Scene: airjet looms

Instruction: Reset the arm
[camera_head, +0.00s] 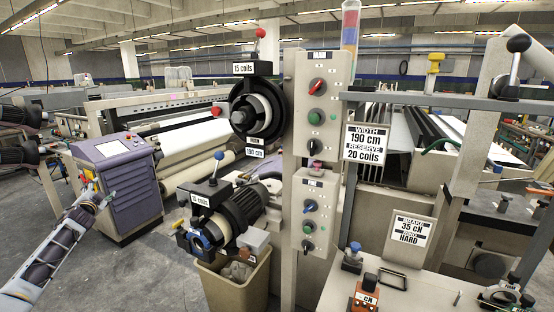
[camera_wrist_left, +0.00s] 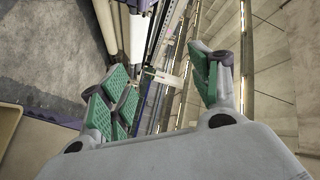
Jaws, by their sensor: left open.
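My left arm comes in from the lower left in the head view. Its gripper (camera_head: 90,189) is raised in front of the grey and purple cabinet, and whether it touches it cannot be told from this view. In the left wrist view the gripper (camera_wrist_left: 160,86) is open, with green ribbed pads on both sides and nothing between them. My right arm and gripper do not show.
A beige control column (camera_head: 301,170) with knobs stands in the middle, beside two black yarn feeders (camera_head: 257,108) and a beige bin (camera_head: 232,290). The purple cabinet (camera_head: 124,190) stands at left. Grey floor (camera_head: 150,270) is clear between my arm and the bin.

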